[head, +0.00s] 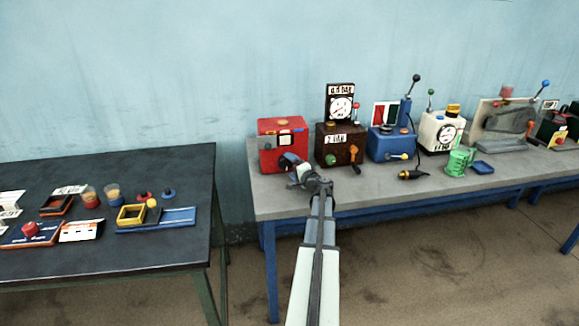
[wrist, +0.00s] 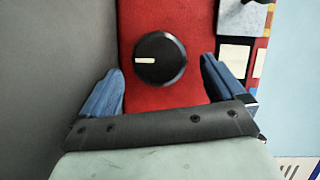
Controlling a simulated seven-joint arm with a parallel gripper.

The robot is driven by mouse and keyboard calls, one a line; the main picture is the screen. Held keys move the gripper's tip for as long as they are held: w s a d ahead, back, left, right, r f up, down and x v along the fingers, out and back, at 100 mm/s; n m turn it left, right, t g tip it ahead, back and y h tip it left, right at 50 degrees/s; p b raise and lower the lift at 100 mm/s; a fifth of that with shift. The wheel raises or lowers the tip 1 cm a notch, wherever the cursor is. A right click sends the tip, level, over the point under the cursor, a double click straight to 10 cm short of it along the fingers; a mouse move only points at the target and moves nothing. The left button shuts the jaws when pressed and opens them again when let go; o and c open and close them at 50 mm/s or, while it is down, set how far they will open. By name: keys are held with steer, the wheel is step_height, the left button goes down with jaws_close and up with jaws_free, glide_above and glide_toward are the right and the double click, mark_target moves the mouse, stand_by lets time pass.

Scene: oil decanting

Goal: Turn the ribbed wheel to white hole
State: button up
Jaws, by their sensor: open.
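A round black wheel (wrist: 172,70) with a short cream pointer mark sits on the face of the red box (wrist: 190,20) in the wrist view. The mark points left. Ribs on the wheel's edge are too small to make out. My gripper (wrist: 161,66) is open, with one blue finger on each side of the wheel and clear gaps to it. In the head view my gripper (head: 288,160) is at the front of the red box (head: 269,126) and hides part of it, including the wheel. I cannot make out which mark is the white hole.
Right of the wheel, the wrist view shows a white patch (wrist: 235,55) and coloured patches. A dark brown box (head: 326,150) with a dial stands right of the red box on the grey bench (head: 290,200). A dark table (head: 100,260) with small items stands left.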

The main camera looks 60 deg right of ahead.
steer(key=v, duration=1.1)
steer(key=shift+s+a, duration=0.15)
steer(key=shift+s, duration=0.15)
steer(key=shift+w, duration=0.1)
